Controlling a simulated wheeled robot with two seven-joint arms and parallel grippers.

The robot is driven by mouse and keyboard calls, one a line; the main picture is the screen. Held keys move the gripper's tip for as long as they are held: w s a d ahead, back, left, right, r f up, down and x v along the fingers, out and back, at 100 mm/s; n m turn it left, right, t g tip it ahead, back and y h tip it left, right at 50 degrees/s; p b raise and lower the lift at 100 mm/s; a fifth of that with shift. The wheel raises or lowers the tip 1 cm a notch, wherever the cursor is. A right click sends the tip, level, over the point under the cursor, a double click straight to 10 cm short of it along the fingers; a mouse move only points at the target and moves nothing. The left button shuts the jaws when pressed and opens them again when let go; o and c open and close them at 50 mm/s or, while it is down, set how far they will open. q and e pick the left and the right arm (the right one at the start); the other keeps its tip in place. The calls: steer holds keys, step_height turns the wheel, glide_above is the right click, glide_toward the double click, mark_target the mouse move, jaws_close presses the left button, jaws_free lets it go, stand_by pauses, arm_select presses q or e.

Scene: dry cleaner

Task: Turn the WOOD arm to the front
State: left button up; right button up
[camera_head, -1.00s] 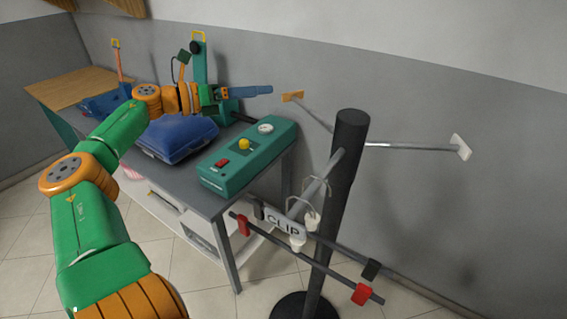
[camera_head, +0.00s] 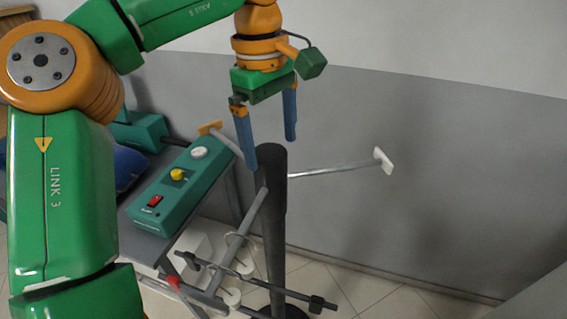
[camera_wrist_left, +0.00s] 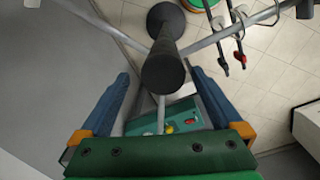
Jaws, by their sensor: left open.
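A dark post (camera_head: 273,200) stands upright with thin metal arms reaching out from it. One arm ends in an orange-tan plate (camera_head: 210,128) at the back left, another in a white plate (camera_head: 384,160) at the right. A third arm (camera_head: 240,232) points to the front with hangers on it. I cannot read the word WOOD on any plate. My left gripper (camera_head: 270,148) is open and empty, fingers pointing down over the post's top. In the left wrist view the post top (camera_wrist_left: 163,75) lies between the fingertips. My right gripper is not in view.
A green control box (camera_head: 180,190) with a red switch and yellow knob sits on a grey table left of the post. A blue case (camera_head: 128,168) is partly hidden by my arm. A grey wall (camera_head: 450,160) stands behind. A dark bar with clips (camera_head: 265,288) hangs low in front.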

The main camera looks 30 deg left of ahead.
mark_target(269, 173)
arm_select(q)
steer(key=f, duration=0.4)
steer(key=a+f, duration=0.1)
steer(key=f, duration=0.2)
steer(key=shift+s, duration=0.1)
steer(key=shift+f, duration=0.25)
steer(key=shift+d, duration=0.15)
steer(key=shift+d+r, duration=0.1)
steer(key=c, duration=0.3)
steer(key=shift+s, duration=0.1)
steer(key=c, duration=0.4)
jaws_close()
